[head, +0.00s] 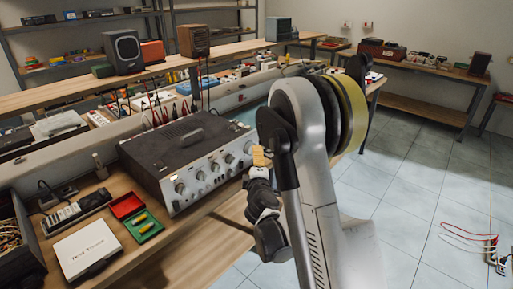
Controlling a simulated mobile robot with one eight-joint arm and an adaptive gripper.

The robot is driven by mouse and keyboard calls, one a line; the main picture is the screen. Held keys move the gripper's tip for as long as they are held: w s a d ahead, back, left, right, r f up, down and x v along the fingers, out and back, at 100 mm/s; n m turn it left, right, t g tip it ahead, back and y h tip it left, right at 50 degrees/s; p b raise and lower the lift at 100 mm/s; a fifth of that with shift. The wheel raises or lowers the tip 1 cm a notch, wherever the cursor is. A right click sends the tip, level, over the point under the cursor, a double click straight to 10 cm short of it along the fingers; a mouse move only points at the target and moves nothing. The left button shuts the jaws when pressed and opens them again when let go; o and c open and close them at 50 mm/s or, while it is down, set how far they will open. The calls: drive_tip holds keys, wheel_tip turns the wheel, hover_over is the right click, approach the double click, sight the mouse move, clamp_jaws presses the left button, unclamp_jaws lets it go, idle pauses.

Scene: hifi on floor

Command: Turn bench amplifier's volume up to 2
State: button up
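The bench amplifier (185,142), a wide dark-topped unit with a silver front panel (215,170), stands on the wooden bench left of my arm. A row of round knobs runs along its panel. The labels and pointer marks are too small to read, so I cannot tell which knob is the volume or where it points. My gripper (261,158) appears at the panel's right end, partly hidden by my arm. A tan tip shows close to the panel; I cannot tell whether it touches a knob or how the fingers stand.
A white box (82,250), a red tray (126,205) and a green tray (143,226) lie left of the amplifier. Cables hang from the shelf behind it. Speakers (123,51) stand on that shelf. The tiled floor (400,200) at right is mostly clear.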

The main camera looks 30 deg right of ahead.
sight(251, 148)
drive_tip(key=b+x, duration=0.1)
drive_tip(key=x, duration=0.8)
drive_tip(key=shift+s, duration=0.1)
drive_tip(key=shift+w+d, duration=0.2)
drive_tip(key=shift+w, duration=0.25)
drive_tip(key=c, duration=1.2)
